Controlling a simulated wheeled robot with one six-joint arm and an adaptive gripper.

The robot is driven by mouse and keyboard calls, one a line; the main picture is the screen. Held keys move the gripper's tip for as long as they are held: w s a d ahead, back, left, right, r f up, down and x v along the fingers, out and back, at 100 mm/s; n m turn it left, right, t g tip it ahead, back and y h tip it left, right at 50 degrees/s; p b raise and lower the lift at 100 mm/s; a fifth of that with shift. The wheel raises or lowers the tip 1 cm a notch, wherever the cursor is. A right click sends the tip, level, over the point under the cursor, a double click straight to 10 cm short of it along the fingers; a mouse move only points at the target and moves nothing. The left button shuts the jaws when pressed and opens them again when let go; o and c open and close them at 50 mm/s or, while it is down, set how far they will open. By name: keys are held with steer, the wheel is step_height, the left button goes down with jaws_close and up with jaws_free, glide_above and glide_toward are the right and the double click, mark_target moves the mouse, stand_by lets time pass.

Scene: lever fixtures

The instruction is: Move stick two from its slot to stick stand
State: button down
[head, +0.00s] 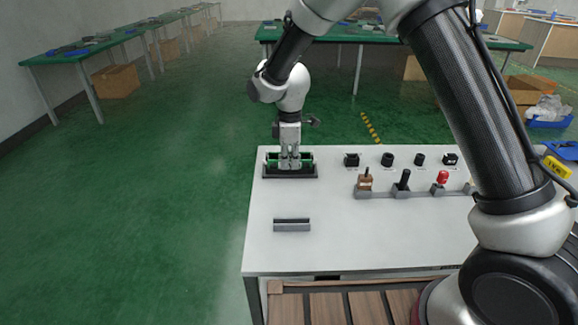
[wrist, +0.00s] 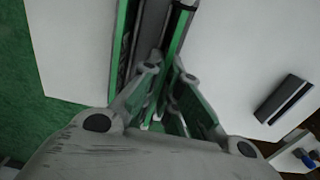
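A dark holder (head: 290,172) with green upright parts stands at the far left of the white table. My gripper (head: 289,160) points down into it. In the wrist view a thin green-edged stick (wrist: 178,30) runs between the two fingertips of my gripper (wrist: 168,74). The fingers are drawn in close to it; I cannot tell whether they press on it. I cannot tell by looking which stick is stick two. A low grey block with a dark top (head: 292,225), perhaps the stick stand, lies nearer on the table, apart from the gripper. It also shows in the wrist view (wrist: 284,98).
A row of levers with a wooden knob (head: 365,182), a black handle (head: 402,182) and a red knob (head: 441,180) stands right of the holder. Several black pieces sit behind them. The tabletop around the grey block is clear. My arm hides the table's right part.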

steer(key=shift+r, duration=0.8)
stand_by(0.4)
steer(key=shift+r, duration=1.9)
